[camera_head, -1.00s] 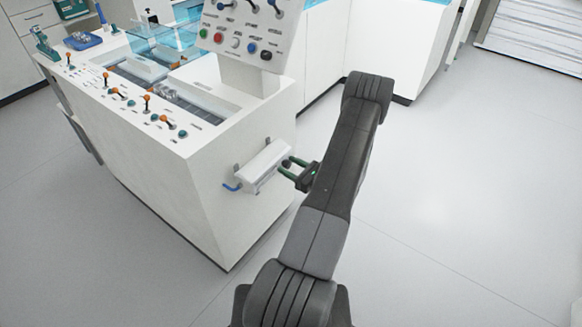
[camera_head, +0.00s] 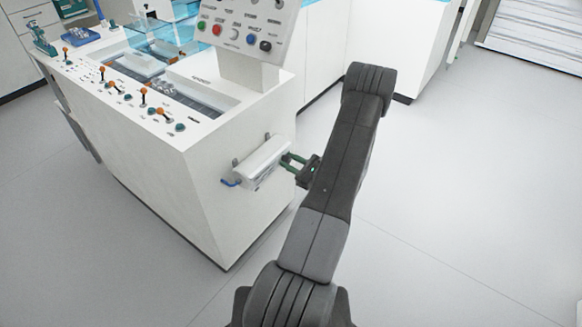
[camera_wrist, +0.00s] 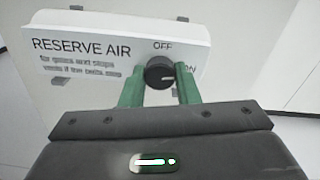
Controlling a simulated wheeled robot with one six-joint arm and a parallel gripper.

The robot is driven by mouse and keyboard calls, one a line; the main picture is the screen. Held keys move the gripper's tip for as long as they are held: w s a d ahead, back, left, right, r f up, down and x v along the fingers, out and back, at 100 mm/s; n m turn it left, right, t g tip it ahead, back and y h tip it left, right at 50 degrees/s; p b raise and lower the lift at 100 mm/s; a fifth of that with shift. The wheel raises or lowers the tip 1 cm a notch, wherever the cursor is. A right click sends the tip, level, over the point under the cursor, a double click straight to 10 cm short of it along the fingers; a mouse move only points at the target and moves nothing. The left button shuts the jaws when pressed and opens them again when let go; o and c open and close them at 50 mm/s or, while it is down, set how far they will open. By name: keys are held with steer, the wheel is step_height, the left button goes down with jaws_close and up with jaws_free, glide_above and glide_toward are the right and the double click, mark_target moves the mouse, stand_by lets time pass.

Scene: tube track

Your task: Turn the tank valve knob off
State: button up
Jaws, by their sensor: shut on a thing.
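The reserve air tank (camera_head: 258,163) is a white horizontal body mounted on the side of the white cabinet, with a blue part at its left end. In the wrist view, its white panel (camera_wrist: 75,58) reads RESERVE AIR, with OFF above the black valve knob (camera_wrist: 159,71) and ON to its right. A pale mark on the knob points right, toward ON. My gripper (camera_wrist: 161,78) has its two green fingers on either side of the knob and is shut on it. In the head view, my gripper (camera_head: 290,161) reaches the tank's right end; the knob is hard to make out there.
The white cabinet (camera_head: 200,190) carries several orange-tipped levers (camera_head: 143,95) on top and an upright control panel (camera_head: 240,30) with coloured buttons. Open grey floor (camera_head: 450,200) lies to the right.

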steer(key=n+b, duration=0.4)
steer(key=b, duration=0.1)
steer(key=n+b, duration=0.4)
steer(key=b, duration=0.2)
steer(key=n+b, duration=0.4)
steer(key=b, duration=0.2)
steer(key=shift+f+n, duration=0.25)
steer(key=shift+n, duration=0.05)
steer(key=shift+r+n+b, duration=0.25)
steer(key=shift+n+b, duration=1)
steer(key=shift+n, duration=0.15)
steer(key=o, duration=1)
steer(key=shift+c, duration=0.2)
steer(key=shift+d+r, duration=0.1)
steer(key=shift+d, duration=0.05)
steer(key=p+v, duration=0.3)
steer(key=v, duration=1)
steer(key=shift+s+d, duration=0.25)
